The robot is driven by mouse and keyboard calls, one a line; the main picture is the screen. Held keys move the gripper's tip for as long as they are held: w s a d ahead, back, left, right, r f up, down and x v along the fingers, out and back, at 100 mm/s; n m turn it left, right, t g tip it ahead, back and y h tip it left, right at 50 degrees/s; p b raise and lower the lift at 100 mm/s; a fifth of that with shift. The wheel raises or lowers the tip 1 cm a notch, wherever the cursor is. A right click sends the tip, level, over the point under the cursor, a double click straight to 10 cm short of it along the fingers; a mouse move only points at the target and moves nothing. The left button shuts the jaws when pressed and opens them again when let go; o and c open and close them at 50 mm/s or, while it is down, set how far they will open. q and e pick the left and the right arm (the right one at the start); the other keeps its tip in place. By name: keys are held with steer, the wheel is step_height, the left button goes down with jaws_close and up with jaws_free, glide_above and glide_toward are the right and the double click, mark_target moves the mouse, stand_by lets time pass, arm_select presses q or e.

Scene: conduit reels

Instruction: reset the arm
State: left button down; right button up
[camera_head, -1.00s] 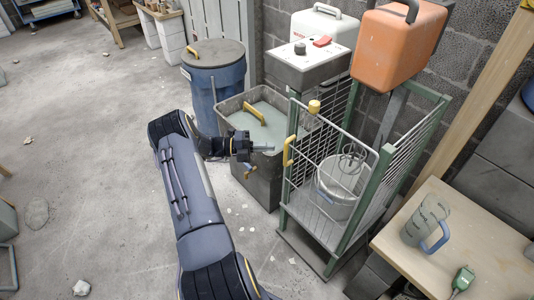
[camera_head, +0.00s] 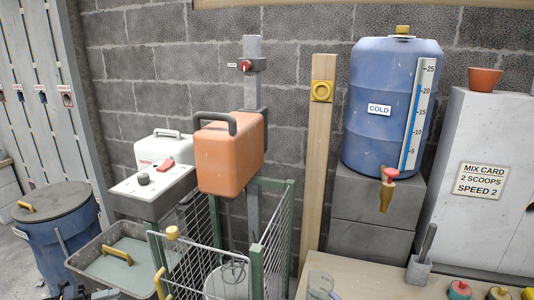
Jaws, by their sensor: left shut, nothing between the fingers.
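My left gripper (camera_head: 104,294) just shows at the bottom edge, in front of the grey bin (camera_head: 88,262). It is shut with nothing in it. Only its top is in the frame, and the rest of my left arm is below the picture. My right gripper is not in view.
A blue lidded barrel (camera_head: 62,250) stands left of the bin. Behind are a white control box (camera_head: 155,185) and an orange tank (camera_head: 228,155) above a wire cage (camera_head: 270,255). A blue COLD water drum (camera_head: 385,110) stands on grey blocks. A wooden table (camera_head: 375,285) is at lower right.

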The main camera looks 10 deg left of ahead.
arm_select(q)
steer(key=d+r+m+g+y+p, duration=0.35)
steer(key=d+r+m+g, duration=0.45)
steer(key=d+r+m, duration=1.15)
steer(key=s+d+r+m+t+y+p, duration=0.1)
steer(key=s+d+r+m+y+p, duration=0.1)
steer(key=s+d+m, duration=0.6)
steer(key=s+d+r+m+t+y+p, duration=0.1)
steer(key=s+d+r+m+y+p, duration=0.1)
steer(key=s+d+m, duration=0.5)
steer(key=shift+s+d+m+y+p, duration=0.4)
steer(key=shift+s+m+y+p, duration=0.4)
steer(key=shift+s+m, duration=1.8)
steer(key=shift+w+r+m, duration=0.1)
steer(key=shift+w+m, duration=0.65)
steer(key=shift+w, duration=0.05)
